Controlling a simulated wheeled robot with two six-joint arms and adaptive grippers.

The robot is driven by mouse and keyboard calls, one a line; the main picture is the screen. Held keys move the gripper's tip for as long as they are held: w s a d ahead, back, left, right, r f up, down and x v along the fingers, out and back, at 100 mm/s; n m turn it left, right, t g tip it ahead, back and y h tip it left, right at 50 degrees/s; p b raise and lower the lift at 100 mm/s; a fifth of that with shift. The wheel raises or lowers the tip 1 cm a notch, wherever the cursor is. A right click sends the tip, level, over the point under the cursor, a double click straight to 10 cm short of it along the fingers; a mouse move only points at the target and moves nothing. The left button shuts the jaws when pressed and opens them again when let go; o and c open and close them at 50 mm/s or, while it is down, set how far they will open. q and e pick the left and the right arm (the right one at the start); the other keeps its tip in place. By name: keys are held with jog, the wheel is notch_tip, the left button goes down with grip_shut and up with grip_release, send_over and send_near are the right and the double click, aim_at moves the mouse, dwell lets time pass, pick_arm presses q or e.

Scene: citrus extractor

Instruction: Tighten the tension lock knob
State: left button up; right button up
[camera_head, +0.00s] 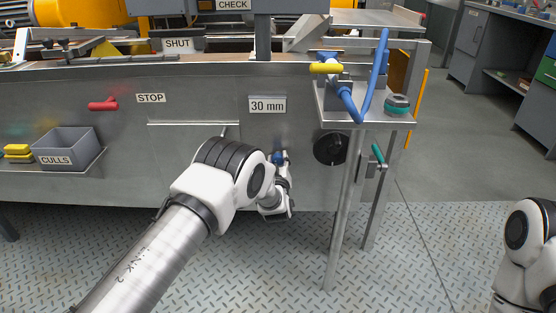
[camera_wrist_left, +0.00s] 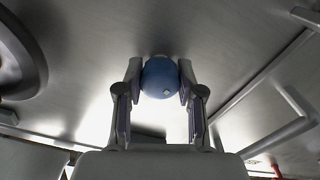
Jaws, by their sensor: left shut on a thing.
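A round blue knob (camera_head: 279,157) sticks out from the steel front panel, below the "30 mm" label; I take it to be the tension lock knob. In the left wrist view the blue knob (camera_wrist_left: 160,78) sits between the two fingers, one pressed on each side. My left gripper (camera_head: 280,166) is shut on it, and the wrist and arm hide part of the fingers in the head view. No marks showing how far the knob is turned are readable. My right arm shows at the right edge, but its gripper is out of view.
A black round dial (camera_head: 330,149) and a teal-handled lever (camera_head: 377,154) are right of the knob. A small side shelf (camera_head: 365,117) stands on legs there. A red handle (camera_head: 103,104) and the grey CULLS bin (camera_head: 68,148) are at left. Open floor lies below.

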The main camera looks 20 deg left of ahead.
pick_arm(q)
jog(key=m, duration=0.3)
jog(key=shift+m, duration=0.4)
jog(key=m, duration=0.3)
jog(key=shift+m+p, duration=0.3)
jog(key=m, duration=0.3)
jog(key=shift+m, duration=0.3)
jog(key=shift+f+m, duration=0.1)
jog(key=shift+m, duration=1.6)
jog(key=o, duration=1.2)
jog(key=shift+c, duration=0.2)
jog(key=shift+s+d, duration=0.1)
jog(key=v, duration=1.1)
jog(key=shift+s, duration=0.4)
